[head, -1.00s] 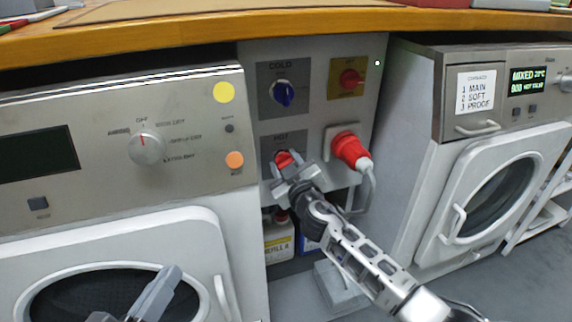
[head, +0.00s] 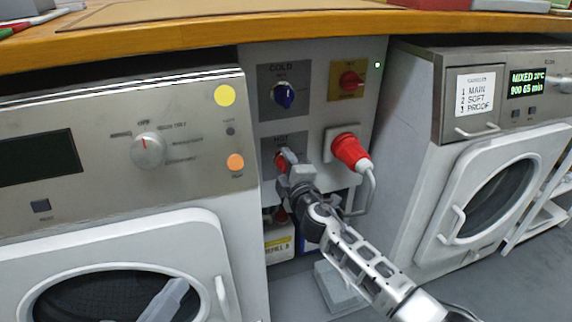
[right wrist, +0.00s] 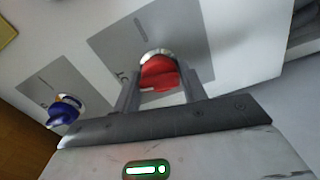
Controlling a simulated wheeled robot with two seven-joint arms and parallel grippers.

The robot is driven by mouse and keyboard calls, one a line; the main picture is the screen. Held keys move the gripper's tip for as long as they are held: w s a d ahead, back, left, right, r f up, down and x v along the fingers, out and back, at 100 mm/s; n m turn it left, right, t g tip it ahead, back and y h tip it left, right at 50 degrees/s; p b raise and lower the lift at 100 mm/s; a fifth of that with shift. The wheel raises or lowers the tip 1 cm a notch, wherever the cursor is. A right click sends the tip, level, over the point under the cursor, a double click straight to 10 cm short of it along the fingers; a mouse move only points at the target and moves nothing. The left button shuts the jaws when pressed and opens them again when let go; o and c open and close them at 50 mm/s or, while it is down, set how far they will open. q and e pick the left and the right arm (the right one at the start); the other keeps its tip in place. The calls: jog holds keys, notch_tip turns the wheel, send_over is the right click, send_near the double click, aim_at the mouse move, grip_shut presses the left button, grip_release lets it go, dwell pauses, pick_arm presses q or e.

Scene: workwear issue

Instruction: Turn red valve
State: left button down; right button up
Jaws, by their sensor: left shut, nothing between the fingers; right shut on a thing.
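The red valve (head: 281,160) sits on a grey plate marked HOT on the wall panel between the two machines. My right gripper (head: 288,166) is shut on the valve and covers much of it in the head view. In the right wrist view the red valve (right wrist: 160,74) lies between the two fingers (right wrist: 160,88).
A blue valve (head: 283,95) on the COLD plate is above. A red switch (head: 352,79) on yellow and a red plug (head: 350,152) with a grey cable are close on the right. Containers (head: 278,245) stand below. A wooden worktop (head: 200,28) overhangs the panel.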

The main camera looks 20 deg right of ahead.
jog(key=shift+n, duration=1.1)
pick_arm(q)
jog(key=shift+w, duration=0.1)
pick_arm(e)
jog(key=shift+f, duration=0.1)
jog(key=o, duration=1)
jog(key=shift+s, duration=0.1)
jog(key=shift+s, duration=0.2)
pick_arm(q)
jog(key=shift+a+f+m+g+y+p, duration=0.3)
jog(key=shift+f+m+y+p, duration=0.25)
jog(key=shift+p, duration=0.7)
pick_arm(e)
jog(key=s, duration=1.5)
jog(key=shift+s+d, duration=0.25)
jog(key=shift+d, duration=0.05)
